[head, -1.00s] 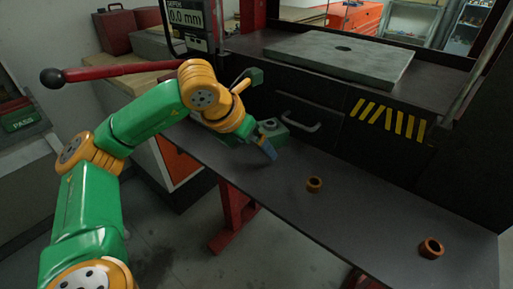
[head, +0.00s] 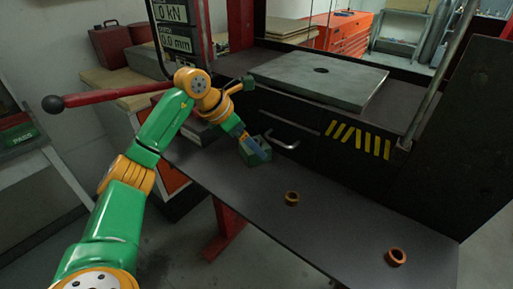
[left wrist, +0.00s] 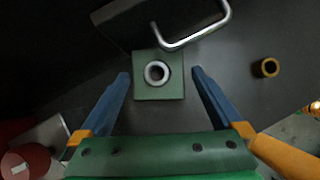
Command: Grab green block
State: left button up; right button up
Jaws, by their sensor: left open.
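The green block (head: 252,161) stands on the dark bench below the drawer front. In the left wrist view the green block (left wrist: 147,92) has a pale ring around a dark round hole in its face. My left gripper (head: 256,147) is at the block in the head view, and a blue finger covers part of it. In the left wrist view my left gripper (left wrist: 160,74) is open, with one blue finger on each side of the block. Gaps show between both fingers and the block. My right gripper is not in view.
A metal drawer handle (head: 283,141) is just beyond the block. One orange ring (head: 291,199) and another orange ring (head: 396,257) lie on the bench to the right. A red lever (head: 110,97) with a dark ball end sticks out at left. The bench between the rings is clear.

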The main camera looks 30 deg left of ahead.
pick_arm(q)
jog(key=shift+w+f, duration=0.3)
jog(key=shift+f, duration=0.3)
jog(key=shift+w+f, duration=0.3)
jog(key=shift+f, duration=0.3)
jog(key=shift+w+d+f, duration=0.1)
jog(key=shift+w+d, duration=0.05)
jog(key=shift+d, duration=0.15)
jog(key=shift+c, duration=0.6)
grip_shut()
jog(key=shift+r, duration=0.2)
jog(key=shift+f, duration=0.1)
